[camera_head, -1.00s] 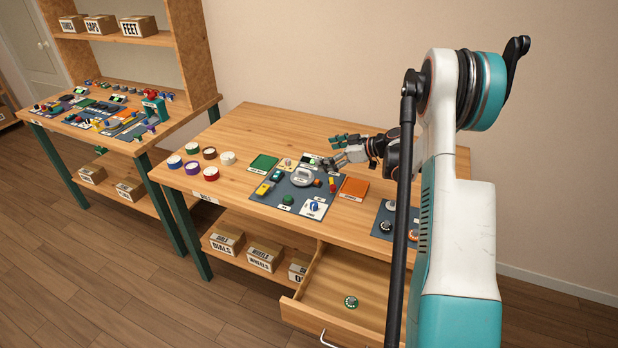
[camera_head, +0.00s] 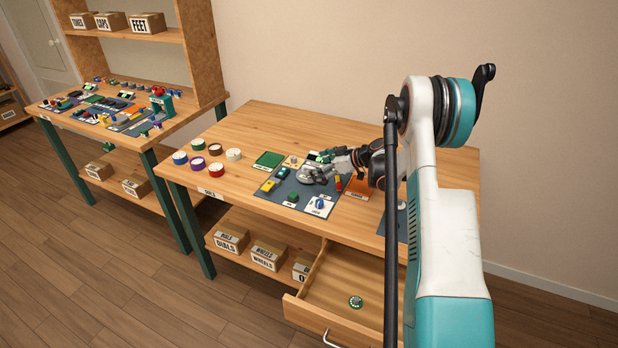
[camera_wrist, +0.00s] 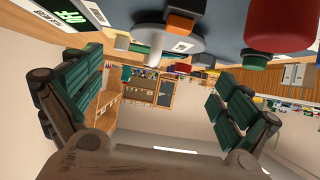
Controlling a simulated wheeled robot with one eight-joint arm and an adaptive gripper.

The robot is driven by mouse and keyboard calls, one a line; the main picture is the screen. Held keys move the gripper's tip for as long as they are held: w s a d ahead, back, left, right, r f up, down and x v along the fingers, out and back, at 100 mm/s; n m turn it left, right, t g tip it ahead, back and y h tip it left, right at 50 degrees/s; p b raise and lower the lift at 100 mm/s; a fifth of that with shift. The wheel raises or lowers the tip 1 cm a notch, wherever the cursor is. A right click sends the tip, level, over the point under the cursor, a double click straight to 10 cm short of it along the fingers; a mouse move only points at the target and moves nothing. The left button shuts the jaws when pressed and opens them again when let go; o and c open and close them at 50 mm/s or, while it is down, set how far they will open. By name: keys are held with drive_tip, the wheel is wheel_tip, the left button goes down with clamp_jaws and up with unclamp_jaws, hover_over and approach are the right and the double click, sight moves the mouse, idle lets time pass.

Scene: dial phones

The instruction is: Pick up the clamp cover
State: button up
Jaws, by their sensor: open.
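A grey round piece (camera_head: 306,177) lies on the dark mat (camera_head: 271,197) on the workbench; it looks like the clamp cover, but its label cannot be read. My gripper (camera_head: 318,170) is at its upper right in the head view and partly covers it. In the wrist view a grey disc (camera_wrist: 150,45) with a pale stem shows at the top, beyond the fingertips. An orange and dark block overlaps it. My gripper (camera_wrist: 158,92) is open in the wrist view, its green-padded fingers wide apart with nothing between them. I cannot tell whether it touches the piece.
A red cylinder (camera_wrist: 275,25) is close at upper right in the wrist view. A green tray (camera_head: 269,159), yellow parts (camera_head: 269,186) and a blue part (camera_head: 320,203) surround the grey piece. Several coloured rolls (camera_head: 214,149) stand left. An open drawer (camera_head: 345,285) holds a green dial (camera_head: 355,302).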

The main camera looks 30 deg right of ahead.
drive_tip(key=b+x, duration=0.1)
drive_tip(key=x, duration=0.3)
drive_tip(key=shift+s+f, duration=0.1)
drive_tip(key=shift+f, duration=0.2)
drive_tip(key=shift+r, duration=0.1)
drive_tip(key=c, duration=1.1)
drive_tip(key=shift+r, duration=0.15)
